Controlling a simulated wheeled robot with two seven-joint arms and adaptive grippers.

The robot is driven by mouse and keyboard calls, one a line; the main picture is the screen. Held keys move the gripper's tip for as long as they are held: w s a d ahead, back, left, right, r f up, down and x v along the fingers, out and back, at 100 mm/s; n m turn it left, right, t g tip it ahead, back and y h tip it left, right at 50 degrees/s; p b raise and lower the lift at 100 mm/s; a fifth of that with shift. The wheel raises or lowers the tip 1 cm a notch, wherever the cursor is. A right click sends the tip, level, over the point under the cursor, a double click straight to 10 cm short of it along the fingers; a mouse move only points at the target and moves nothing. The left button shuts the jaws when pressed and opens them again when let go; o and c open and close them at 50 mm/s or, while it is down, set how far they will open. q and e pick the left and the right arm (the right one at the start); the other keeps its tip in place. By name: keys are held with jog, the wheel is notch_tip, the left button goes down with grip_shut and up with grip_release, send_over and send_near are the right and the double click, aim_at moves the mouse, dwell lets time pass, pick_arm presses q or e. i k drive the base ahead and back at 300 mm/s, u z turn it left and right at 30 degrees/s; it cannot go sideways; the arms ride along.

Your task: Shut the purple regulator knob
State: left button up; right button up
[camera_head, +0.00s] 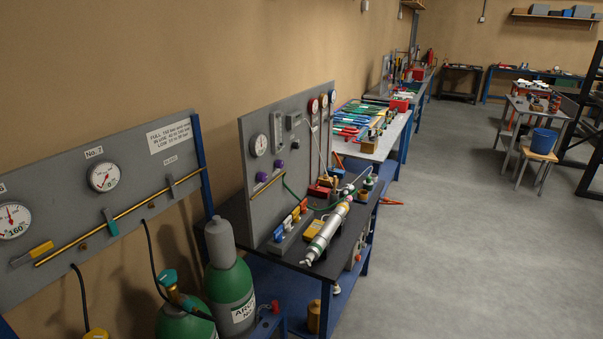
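Two small purple knobs show on the front of the upright grey panel (250,203) on the middle bench. The upper purple knob (281,163) is above and to the right of the lower purple knob (262,178). Both are small and far off. I cannot tell how far either is turned, or which is the regulator's. A brass pipe (268,184) runs along the panel below them. A round white gauge (259,145) sits above them. Neither of my grippers is in view.
A silver cylinder (326,233) lies on the dark bench top, with a yellow meter (313,229) beside it. Green gas cylinders (230,290) stand at the near left, before a gauge board (75,205). The grey floor (455,260) to the right is largely clear.

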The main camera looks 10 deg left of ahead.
aim_at(262, 177)
jog(key=z, duration=0.05)
jog(key=i, duration=0.7)
jog(key=u, duration=1)
jog(key=i, duration=0.7)
jog(key=u, duration=0.75)
